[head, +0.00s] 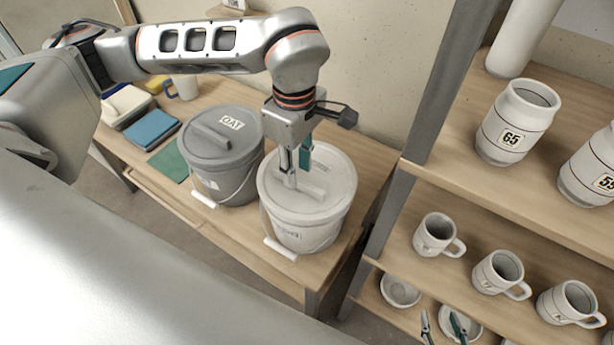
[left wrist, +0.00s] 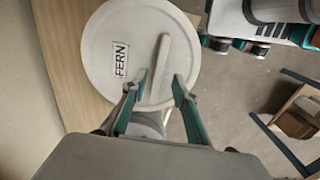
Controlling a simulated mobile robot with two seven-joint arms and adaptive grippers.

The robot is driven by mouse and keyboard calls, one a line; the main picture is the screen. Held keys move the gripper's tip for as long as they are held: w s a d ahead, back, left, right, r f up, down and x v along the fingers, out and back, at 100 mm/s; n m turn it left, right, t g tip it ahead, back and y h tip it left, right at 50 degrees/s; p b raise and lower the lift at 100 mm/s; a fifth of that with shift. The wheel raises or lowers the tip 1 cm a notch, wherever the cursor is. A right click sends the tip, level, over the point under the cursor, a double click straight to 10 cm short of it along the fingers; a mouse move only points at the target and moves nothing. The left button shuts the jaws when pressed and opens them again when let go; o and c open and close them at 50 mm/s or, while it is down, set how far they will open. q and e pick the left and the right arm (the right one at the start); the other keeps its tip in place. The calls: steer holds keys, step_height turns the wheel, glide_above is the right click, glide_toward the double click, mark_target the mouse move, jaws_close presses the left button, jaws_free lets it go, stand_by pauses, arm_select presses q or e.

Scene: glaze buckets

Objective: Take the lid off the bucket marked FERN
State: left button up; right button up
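The white bucket (head: 315,235) stands on the wooden table with its pale lid (head: 325,208) on it. In the left wrist view the lid (left wrist: 105,75) bears the label FERN and a raised bar handle (left wrist: 159,65). My left gripper (head: 296,178) is over this lid, pointing down at the handle. In the left wrist view its fingers (left wrist: 160,78) are apart, one on each side of the handle's near part; I cannot tell whether they touch it. My right gripper (head: 442,322) shows only its fingertips at the bottom of the head view, apart and empty.
A grey bucket (head: 221,165) with a lid marked OAT stands close to the left of the white one. Books (head: 152,129) and a mug (head: 184,88) are further left. A shelf (head: 505,190) with jars, mugs and bowls stands to the right.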

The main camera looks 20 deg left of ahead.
mark_target(298, 179)
arm_select(q)
steer(key=shift+w+f, duration=0.1)
steer(key=shift+f, duration=1.35)
steer(key=shift+f, duration=0.25)
jaws_close()
